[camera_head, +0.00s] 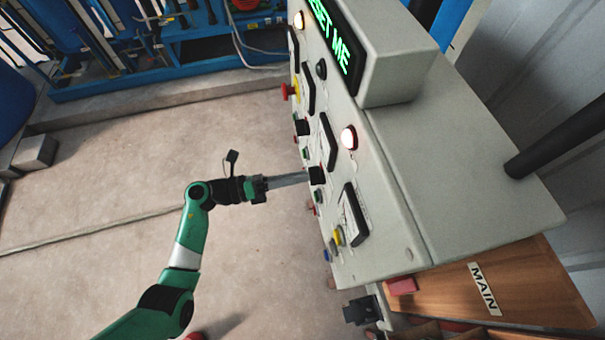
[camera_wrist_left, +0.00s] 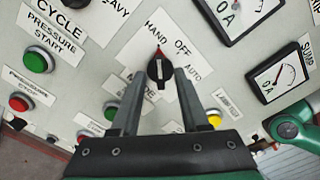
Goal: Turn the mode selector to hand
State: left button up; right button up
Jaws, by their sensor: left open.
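The mode selector (camera_wrist_left: 160,72) is a black knob with a red-tipped pointer on the grey panel. In the left wrist view its pointer aims roughly upward, between the words HAND (camera_wrist_left: 155,19) and OFF (camera_wrist_left: 183,47); AUTO (camera_wrist_left: 194,73) is to the right. I cannot tell the exact position it rests in. My left gripper (camera_wrist_left: 155,80) is open, with one finger on each side of the knob; contact is not clear. In the head view the left gripper (camera_head: 297,179) reaches the dark knob (camera_head: 317,175) from the left. My right gripper is not seen.
The control panel (camera_head: 385,180) carries other controls: a green button (camera_wrist_left: 38,60), a red button (camera_wrist_left: 20,102), a yellow button (camera_wrist_left: 214,117) and a gauge (camera_wrist_left: 280,76). A lit display box (camera_head: 395,50) juts out above. Open floor (camera_head: 110,150) lies left of the panel.

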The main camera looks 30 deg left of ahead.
pick_arm(q)
jog(key=b+v, duration=0.1)
jog(key=v, duration=0.9)
